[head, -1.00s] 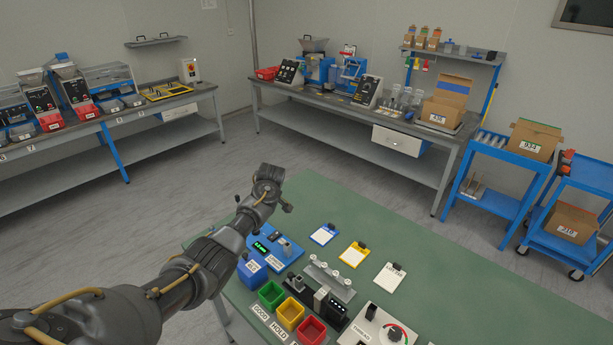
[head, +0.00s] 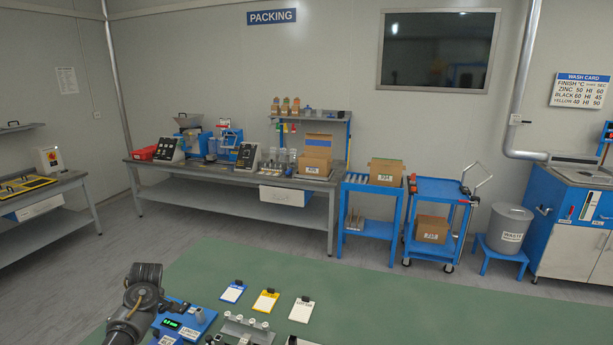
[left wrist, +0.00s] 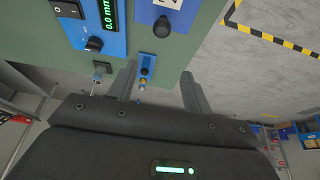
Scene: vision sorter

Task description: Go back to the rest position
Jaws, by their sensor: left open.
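In the head view my left arm (head: 145,285) comes in at the lower left, over the near-left corner of the green table (head: 400,295). In the left wrist view the two fingers of my left gripper (left wrist: 160,88) stand apart with nothing held between them. A blue gauge with a green display (head: 172,323) lies on the table just right of the arm. The gauge also shows at the top of the left wrist view (left wrist: 119,40). Part of it is hidden by the arm in the head view. My right gripper is in neither view.
Blue (head: 233,291), yellow (head: 265,300) and white (head: 302,309) clipboards lie right of the arm. A grey holder with white-topped posts (head: 245,331) sits nearer. The table's right part is clear. A packing bench (head: 220,179) and blue carts (head: 438,190) stand beyond.

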